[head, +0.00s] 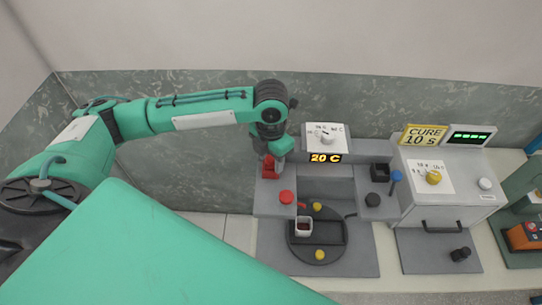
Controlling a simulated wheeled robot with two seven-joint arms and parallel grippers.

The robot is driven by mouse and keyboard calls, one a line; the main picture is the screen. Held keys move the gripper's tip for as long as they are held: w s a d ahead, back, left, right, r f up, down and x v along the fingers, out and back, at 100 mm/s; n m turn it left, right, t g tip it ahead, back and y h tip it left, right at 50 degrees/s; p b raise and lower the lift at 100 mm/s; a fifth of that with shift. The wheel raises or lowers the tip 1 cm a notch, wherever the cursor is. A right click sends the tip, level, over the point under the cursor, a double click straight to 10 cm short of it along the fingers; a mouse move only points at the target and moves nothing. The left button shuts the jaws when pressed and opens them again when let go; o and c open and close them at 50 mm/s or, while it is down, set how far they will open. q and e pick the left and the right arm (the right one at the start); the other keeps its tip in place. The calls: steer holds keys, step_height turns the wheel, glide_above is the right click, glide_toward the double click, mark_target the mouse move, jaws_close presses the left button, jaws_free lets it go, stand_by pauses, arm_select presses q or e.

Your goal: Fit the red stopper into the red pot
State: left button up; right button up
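My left gripper (271,152) points down at the back left of the grey station, right above a red open-topped box (269,172). Whether its fingers are open or touch the box is too small to tell. A round red knob-like piece, likely the red stopper (286,197), sits on the left block just in front of the box. A small pale square pot with dark red inside (304,233), possibly the red pot, stands on the left of the dark round plate (331,260). My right gripper is not in view.
Yellow knobs (320,255) sit on the round plate. A dark box (379,172) and a blue-topped peg (396,176) stand to the right. A grey CURE machine (440,204) and an orange device (524,237) are farther right.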

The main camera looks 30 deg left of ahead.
mark_target(271, 158)
arm_select(q)
steer(key=shift+r, duration=0.45)
step_height(271, 158, up, 11)
steer(key=b, duration=0.3)
steer(key=shift+r, duration=0.2)
stand_by(0.3)
